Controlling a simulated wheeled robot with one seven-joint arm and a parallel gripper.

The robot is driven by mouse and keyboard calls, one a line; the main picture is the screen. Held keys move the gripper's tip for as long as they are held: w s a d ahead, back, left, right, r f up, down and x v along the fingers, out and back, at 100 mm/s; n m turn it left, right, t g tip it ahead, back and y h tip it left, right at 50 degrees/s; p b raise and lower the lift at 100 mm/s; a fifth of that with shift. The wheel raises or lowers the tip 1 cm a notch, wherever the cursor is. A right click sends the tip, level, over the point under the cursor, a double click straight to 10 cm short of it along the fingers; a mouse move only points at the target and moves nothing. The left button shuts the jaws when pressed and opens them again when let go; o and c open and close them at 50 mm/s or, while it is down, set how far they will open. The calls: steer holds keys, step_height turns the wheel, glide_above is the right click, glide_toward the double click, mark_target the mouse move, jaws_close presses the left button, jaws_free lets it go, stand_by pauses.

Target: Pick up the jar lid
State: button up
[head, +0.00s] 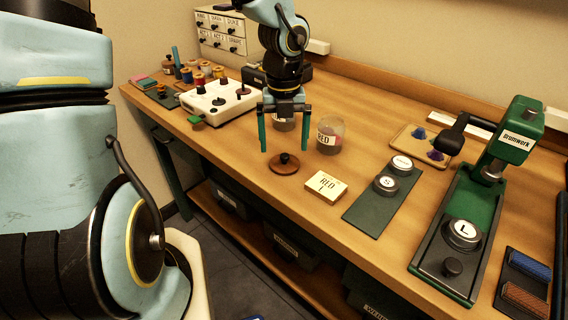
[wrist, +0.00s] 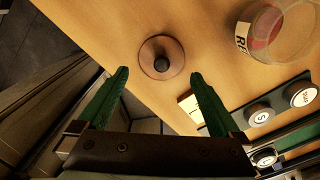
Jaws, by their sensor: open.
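The jar lid (head: 284,165) is a round brown disc with a black knob, lying flat on the wooden table near its front edge. In the wrist view the jar lid (wrist: 161,58) lies beyond my fingertips, in line with the gap between them. My gripper (head: 285,150) is open and empty, its two green fingers pointing down above the table close to the lid. The fingers also show in the wrist view (wrist: 158,72), spread apart. A clear jar labelled RED (head: 330,135) stands open behind and right of the lid.
A white control box (head: 218,100) is at left.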

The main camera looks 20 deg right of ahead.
mark_target(285, 155)
step_height(285, 155, down, 5)
steer(key=shift+w+d+r, duration=0.1)
steer(key=shift+w+d, duration=0.05)
steer(key=c, duration=1)
